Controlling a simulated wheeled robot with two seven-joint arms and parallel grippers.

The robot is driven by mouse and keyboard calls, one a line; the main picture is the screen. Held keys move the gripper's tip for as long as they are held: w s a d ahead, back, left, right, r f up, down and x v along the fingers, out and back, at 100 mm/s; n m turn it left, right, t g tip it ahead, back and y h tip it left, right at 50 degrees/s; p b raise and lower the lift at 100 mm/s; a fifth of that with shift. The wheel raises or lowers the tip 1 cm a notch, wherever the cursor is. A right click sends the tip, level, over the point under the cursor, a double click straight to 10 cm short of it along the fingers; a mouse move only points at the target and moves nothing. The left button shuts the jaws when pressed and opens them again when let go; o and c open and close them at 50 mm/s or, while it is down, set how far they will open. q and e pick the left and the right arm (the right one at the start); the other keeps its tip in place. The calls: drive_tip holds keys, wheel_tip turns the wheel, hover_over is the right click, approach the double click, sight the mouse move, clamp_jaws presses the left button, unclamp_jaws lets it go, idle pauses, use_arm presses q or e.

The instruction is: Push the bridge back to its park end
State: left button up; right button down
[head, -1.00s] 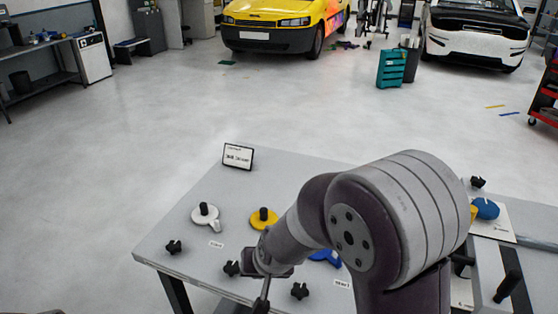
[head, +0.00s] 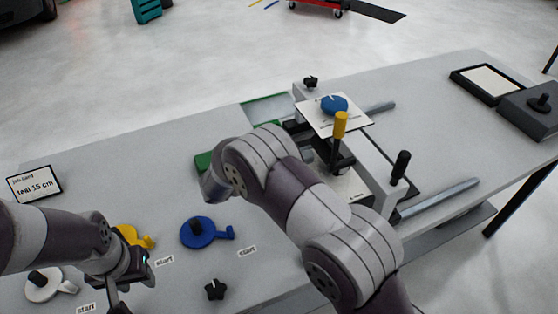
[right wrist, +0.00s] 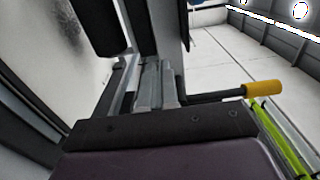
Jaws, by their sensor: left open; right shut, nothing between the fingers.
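The bridge (head: 375,160) spans the bench on two grey rails, with a black handle (head: 401,164) and a yellow-gripped lever (head: 340,124). A white plate with a blue knob (head: 334,104) is on it. The yellow grip also shows at the right of the right wrist view (right wrist: 262,88). My right gripper (right wrist: 155,68) is shut and empty, close to dark and grey bridge parts; contact cannot be told. In the head view my right arm hides it. My left gripper (head: 122,290) is open beside the yellow disc (head: 133,236), over the bench's left part.
A blue disc (head: 204,233), a white disc (head: 42,284) and a black star knob (head: 215,289) lie on the bench (head: 150,165). A job card (head: 35,184) stands left. A framed panel (head: 487,83) and a dark box (head: 530,110) occupy the right end.

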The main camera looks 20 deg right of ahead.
use_arm(q)
drive_tip(key=shift+a+r+p, duration=0.1)
drive_tip(key=shift+r+p, duration=0.65)
drive_tip(key=shift+r, duration=0.2)
use_arm(e)
drive_tip(key=w+d, duration=0.1)
drive_tip(key=d, duration=0.5)
use_arm(q)
drive_tip(key=shift+w, duration=0.1)
use_arm(e)
drive_tip(key=shift+d, duration=0.1)
